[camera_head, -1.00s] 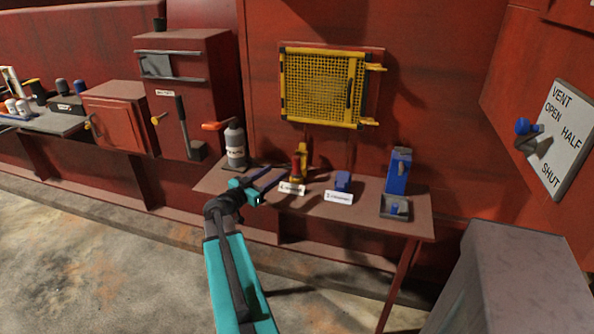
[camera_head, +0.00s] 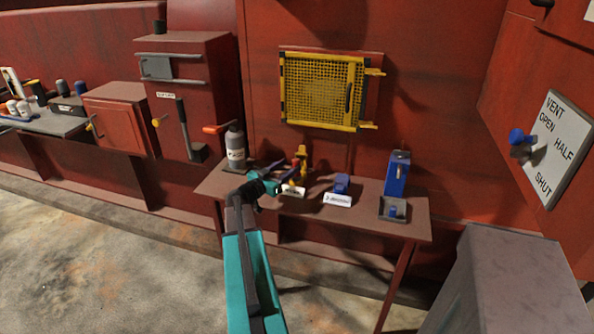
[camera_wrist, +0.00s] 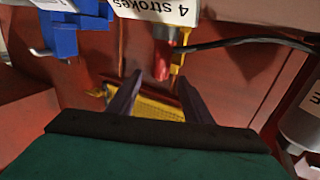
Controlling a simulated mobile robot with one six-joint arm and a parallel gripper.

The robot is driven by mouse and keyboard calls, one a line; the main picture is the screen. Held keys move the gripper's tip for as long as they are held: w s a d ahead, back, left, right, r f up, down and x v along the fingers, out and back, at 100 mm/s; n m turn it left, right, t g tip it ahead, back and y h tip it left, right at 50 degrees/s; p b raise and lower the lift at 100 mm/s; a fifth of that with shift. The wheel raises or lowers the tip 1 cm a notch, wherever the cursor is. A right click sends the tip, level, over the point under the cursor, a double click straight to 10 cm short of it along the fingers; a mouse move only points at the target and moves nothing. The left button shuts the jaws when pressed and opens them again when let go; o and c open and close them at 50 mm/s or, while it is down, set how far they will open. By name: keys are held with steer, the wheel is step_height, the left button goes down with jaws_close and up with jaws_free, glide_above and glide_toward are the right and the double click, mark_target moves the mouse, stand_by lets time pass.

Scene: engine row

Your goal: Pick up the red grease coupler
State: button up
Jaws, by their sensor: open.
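The red grease coupler (camera_wrist: 164,60) shows in the wrist view as a small red piece beside a yellow part, just beyond the fingertips. In the head view a bit of red (camera_head: 296,163) shows against the yellow grease fitting (camera_head: 303,152) on the shelf, partly hidden by my gripper. My gripper (camera_head: 289,172) is open and reaches over the shelf from the left. In the wrist view its two dark fingers (camera_wrist: 160,78) stand apart, with the coupler roughly in line with the gap. Nothing is visibly held.
A black hose (camera_wrist: 240,42) runs beside the coupler. A "4 strokes" label (camera_wrist: 155,10) is close by. A grey bottle (camera_head: 235,150) stands left; a blue block (camera_head: 341,183) and blue pump (camera_head: 397,174) stand right on the shelf (camera_head: 365,218). A yellow mesh guard (camera_head: 320,90) is behind.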

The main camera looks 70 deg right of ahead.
mark_target(294, 160)
steer(key=shift+s+d, duration=0.1)
stand_by(0.3)
steer(key=shift+p+x, duration=1.35)
steer(key=shift+x, duration=0.7)
steer(key=shift+s+d, duration=0.15)
steer(key=shift+d, duration=0.35)
jaws_close()
